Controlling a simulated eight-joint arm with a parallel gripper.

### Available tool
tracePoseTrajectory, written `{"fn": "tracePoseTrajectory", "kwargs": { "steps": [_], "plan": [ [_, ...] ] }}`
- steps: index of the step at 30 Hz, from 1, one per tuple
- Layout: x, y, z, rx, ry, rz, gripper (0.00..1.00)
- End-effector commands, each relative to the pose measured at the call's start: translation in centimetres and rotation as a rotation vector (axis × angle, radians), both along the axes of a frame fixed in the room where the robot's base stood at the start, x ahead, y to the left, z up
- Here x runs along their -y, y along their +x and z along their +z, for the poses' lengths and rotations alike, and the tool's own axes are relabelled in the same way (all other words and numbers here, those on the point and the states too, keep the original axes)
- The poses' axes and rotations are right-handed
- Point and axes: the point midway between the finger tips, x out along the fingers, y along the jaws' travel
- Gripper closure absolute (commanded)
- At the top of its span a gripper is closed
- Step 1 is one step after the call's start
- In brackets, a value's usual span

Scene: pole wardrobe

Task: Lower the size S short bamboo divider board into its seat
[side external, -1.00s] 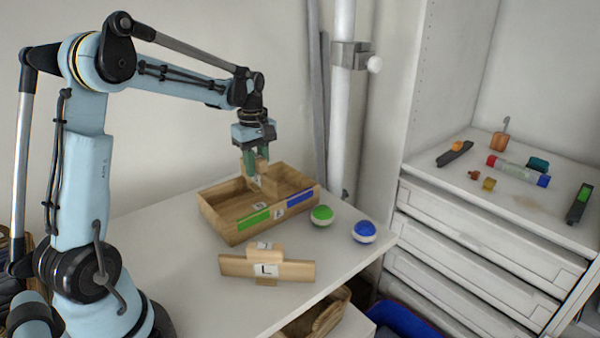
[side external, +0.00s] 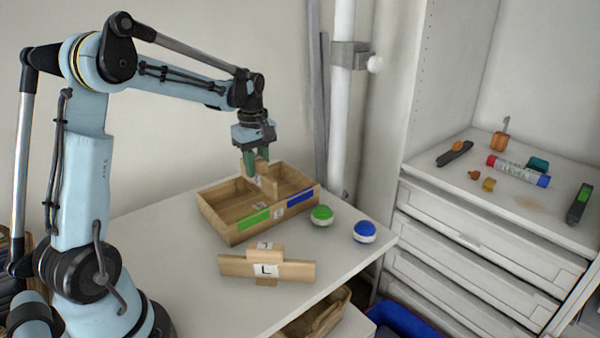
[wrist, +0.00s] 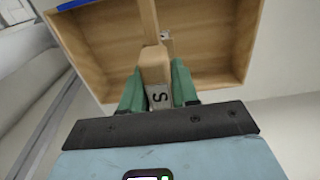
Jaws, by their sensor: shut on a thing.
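The size S short bamboo divider board (side external: 272,182) stands on edge inside the wooden tray (side external: 229,224). My gripper (side external: 257,163) is above the tray, its green fingers shut on the board's raised grip block. In the wrist view the board's S label (wrist: 158,97) shows between the two fingers (wrist: 158,90), and the board runs across the tray (wrist: 100,60). The board's lower edge is hidden behind the tray's front wall, so I cannot tell whether it is fully down in its seat.
A second board marked L (side external: 266,269) lies on the table in front of the tray. A green-topped ball (side external: 321,215) and a blue-topped ball (side external: 364,232) sit right of the tray. A white pole (side external: 341,110) stands behind the table.

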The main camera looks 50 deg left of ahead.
Motion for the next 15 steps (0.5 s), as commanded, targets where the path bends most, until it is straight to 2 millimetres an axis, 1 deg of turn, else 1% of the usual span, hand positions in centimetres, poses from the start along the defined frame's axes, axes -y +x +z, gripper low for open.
{"fn": "tracePoseTrajectory", "kwargs": {
  "steps": [15],
  "plan": [
    [-0.01, 0.02, -0.30, 0.000, 0.000, 0.000, 1.00]
  ]
}}
